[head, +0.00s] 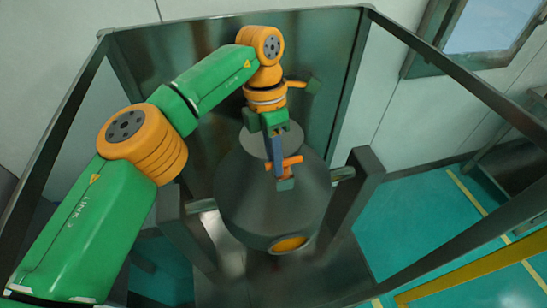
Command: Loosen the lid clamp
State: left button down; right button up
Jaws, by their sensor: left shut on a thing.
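A dark grey, round sieve vessel (245,195) stands in the middle of the head view, with a rounded lid (315,165) on top. My left gripper (277,160) reaches down over the lid from above. It is shut on a small orange part, which looks like the lid clamp (291,162), near the front of the lid. The fingers and wrist hide part of the clamp and the lid top behind it. I cannot tell how tight the clamp is. My right gripper is not in view.
A dark frame with an upright post (352,195) stands close to the vessel's right side, and another post (183,225) is on its left. Thin rails (455,80) run around the machine. Teal floor (430,220) is open at right. A round orange-yellow port (288,244) faces front.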

pick_arm(q)
jog(key=shift+m, duration=0.9)
jog(key=c, duration=0.7)
grip_release()
jog(key=shift+s+d, duration=0.1)
jog(key=shift+r, duration=0.1)
